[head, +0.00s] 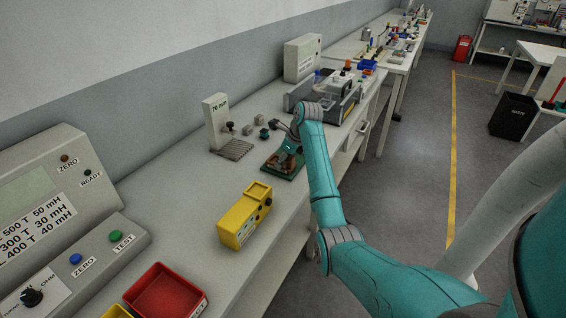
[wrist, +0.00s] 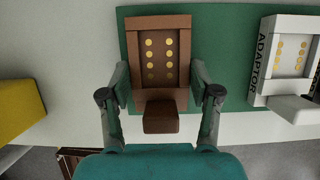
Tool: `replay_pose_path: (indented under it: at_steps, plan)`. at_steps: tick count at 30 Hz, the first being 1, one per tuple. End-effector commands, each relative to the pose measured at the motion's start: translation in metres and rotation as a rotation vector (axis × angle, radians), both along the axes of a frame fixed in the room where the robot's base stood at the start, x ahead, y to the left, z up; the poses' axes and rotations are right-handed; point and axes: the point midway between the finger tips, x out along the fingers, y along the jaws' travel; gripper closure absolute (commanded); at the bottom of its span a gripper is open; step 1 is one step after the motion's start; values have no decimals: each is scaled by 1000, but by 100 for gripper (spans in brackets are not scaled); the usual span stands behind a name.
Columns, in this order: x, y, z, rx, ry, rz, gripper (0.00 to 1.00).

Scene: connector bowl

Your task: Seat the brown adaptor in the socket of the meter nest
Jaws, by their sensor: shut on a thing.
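The brown adaptor (wrist: 158,62) shows in the wrist view, with two rows of gold contacts on its face and a brown block at its near end. My gripper (wrist: 160,84) is shut on it, one finger against each side. The adaptor is over the green mat (wrist: 228,60); I cannot tell whether it touches it. In the head view my gripper (head: 287,152) is low over the same mat (head: 272,168), and hides part of it. A yellow box (head: 240,221) with a recessed top stands nearer; I cannot tell whether it is the meter nest.
A white adaptor (wrist: 286,60) lies right of the brown one in the wrist view. The yellow box's edge (wrist: 18,110) shows at left there.

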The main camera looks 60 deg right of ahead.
Motion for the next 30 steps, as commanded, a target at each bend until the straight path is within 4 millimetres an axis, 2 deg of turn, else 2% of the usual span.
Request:
replay_pose_path:
  at_steps: [15, 21, 30]
  plan:
    - [1, -1, 85, -3, -3, 0, 82]
    - [0, 0, 98, -2, -2, 0, 82]
    - [0, 0, 99, -1, -2, 1, 82]
